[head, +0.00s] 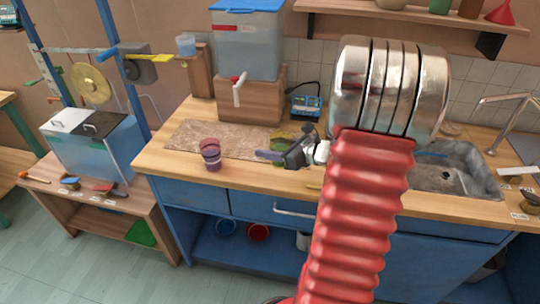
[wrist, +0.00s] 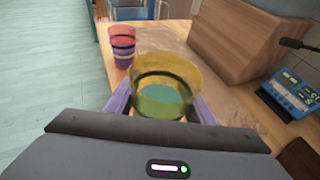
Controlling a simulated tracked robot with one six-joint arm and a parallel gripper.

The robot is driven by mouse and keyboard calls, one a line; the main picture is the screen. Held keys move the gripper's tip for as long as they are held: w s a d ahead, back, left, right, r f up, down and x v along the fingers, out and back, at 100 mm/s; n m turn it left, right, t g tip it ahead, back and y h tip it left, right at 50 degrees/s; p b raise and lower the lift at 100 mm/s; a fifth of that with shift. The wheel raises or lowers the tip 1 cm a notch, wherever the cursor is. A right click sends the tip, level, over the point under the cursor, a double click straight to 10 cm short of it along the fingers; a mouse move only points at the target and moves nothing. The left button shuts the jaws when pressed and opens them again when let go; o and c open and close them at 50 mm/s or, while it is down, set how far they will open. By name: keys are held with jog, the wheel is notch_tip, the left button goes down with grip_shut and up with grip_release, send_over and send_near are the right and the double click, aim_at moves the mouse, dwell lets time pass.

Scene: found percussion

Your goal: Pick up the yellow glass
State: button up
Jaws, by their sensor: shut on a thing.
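The yellow glass (wrist: 166,72) is see-through with a dark band, and its open rim faces my wrist camera. My gripper (wrist: 158,103) has its purple fingers on either side of the glass and is shut on it. In the head view my gripper (head: 272,153) is over the wooden counter. The glass (head: 279,142) shows there as a small yellow-green patch, partly hidden by my gripper. I cannot tell whether its base touches the counter.
A red and purple glass (head: 210,155) stands to the left on the counter (head: 165,152). Behind are a wooden block (head: 250,97) with a water tank (head: 247,48) and a blue meter (head: 305,107). A sink (head: 455,170) is at right.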

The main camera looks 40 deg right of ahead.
aim_at(273, 140)
jog(key=shift+r, duration=1.6)
